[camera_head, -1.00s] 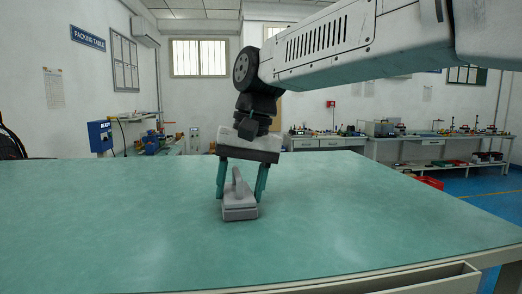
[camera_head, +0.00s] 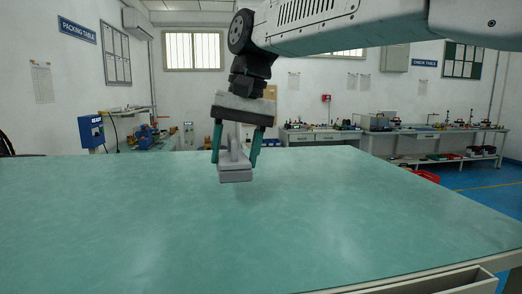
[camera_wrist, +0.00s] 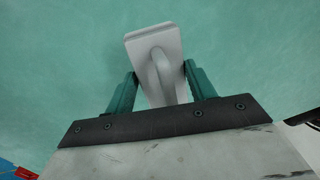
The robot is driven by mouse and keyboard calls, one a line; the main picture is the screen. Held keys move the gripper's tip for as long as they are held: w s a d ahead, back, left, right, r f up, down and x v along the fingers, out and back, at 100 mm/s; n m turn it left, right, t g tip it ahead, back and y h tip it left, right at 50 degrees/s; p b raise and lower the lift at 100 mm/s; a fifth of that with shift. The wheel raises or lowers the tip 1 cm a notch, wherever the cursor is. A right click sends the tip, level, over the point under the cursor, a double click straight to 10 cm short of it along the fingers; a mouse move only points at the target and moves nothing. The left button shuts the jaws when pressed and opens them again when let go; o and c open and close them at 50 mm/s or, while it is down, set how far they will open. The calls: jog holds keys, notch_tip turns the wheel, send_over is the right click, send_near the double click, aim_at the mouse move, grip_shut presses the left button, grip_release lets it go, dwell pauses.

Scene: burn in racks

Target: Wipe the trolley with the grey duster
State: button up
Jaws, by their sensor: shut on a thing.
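The grey duster (camera_head: 235,174) is a flat block with an upright handle. In the head view it appears held just above a wide green top (camera_head: 330,210), with a faint shadow under it. My gripper (camera_head: 234,161) points down, its green fingers on both sides of the duster's handle, shut on it. The wrist view shows the duster (camera_wrist: 153,48) between the two fingers (camera_wrist: 160,72), over plain green surface. No separate trolley stands out, and I cannot tell whether this green top is the trolley's.
The green top is otherwise bare, with free room all around. A pale rail (camera_head: 430,284) runs along its near right edge. Beyond stand a blue box (camera_head: 91,131) at left and a check table with gear (camera_head: 440,128) at the back right.

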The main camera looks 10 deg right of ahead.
jog(key=shift+r, duration=1.55)
jog(key=shift+s, duration=0.1)
